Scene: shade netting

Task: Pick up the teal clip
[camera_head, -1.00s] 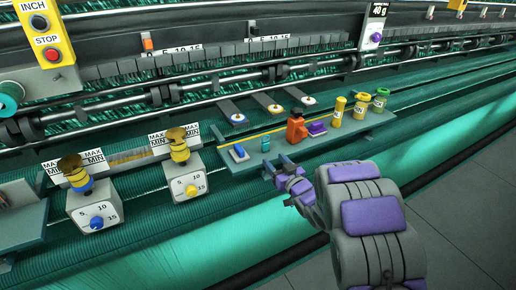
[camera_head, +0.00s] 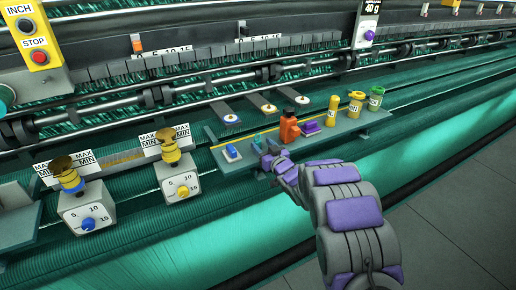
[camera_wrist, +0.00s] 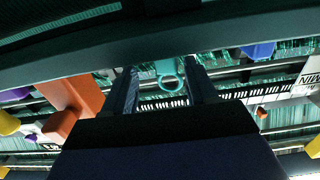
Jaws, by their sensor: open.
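The teal clip (camera_head: 257,144) is on the grey tray (camera_head: 375,128), between a blue block (camera_head: 232,153) and an orange bottle (camera_head: 289,127). My gripper (camera_head: 267,161) is at the tray's near edge, just in front of the clip and partly hiding it. In the wrist view, the teal clip (camera_wrist: 169,76) shows a ring-shaped part in the gap between the two dark fingers of my gripper (camera_wrist: 162,74). The fingers are apart and nothing is held. I cannot tell whether either finger touches the clip.
The orange bottle stands close to the right of my gripper, with a purple block (camera_head: 310,127) and yellow bottle (camera_head: 333,110) beyond. Dial boxes (camera_head: 178,182) stand left. Green netting lies in front.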

